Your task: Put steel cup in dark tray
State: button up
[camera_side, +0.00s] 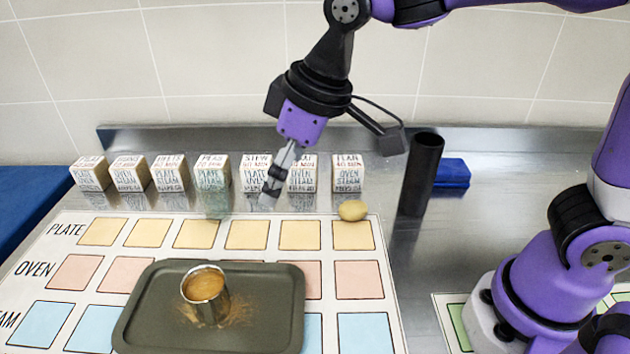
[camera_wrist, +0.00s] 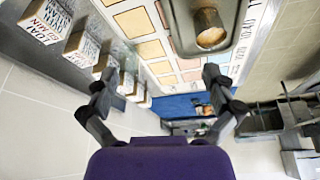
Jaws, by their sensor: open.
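The steel cup (camera_side: 206,297) stands upright inside the dark tray (camera_side: 272,325), left of the tray's middle, with brownish contents showing at its top. In the wrist view the cup (camera_wrist: 210,30) and part of the tray (camera_wrist: 180,40) show at the top of the picture. My gripper (camera_side: 270,198) is above the counter near the row of white blocks, behind the tray and apart from the cup. In the wrist view my gripper (camera_wrist: 158,90) has its two fingers spread wide with nothing between them.
Several lettered white blocks (camera_side: 212,172) line the back. A yellow potato-like item (camera_side: 353,210) sits on the printed mat (camera_side: 395,335). A black cylinder (camera_side: 421,175) and a blue block (camera_side: 453,173) stand to the right. Bare steel counter lies right of the mat.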

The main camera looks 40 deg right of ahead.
jog(key=s+d+m+t+h, duration=0.1)
jog(key=s+d+m, duration=0.2)
jog(key=s+d, duration=0.2)
jog(key=s+d+m+t+h, duration=0.1)
jog(key=s+d+m, duration=0.2)
jog(key=d, duration=0.7)
jog(key=shift+s+f, duration=0.15)
jog(key=shift+s, duration=0.75)
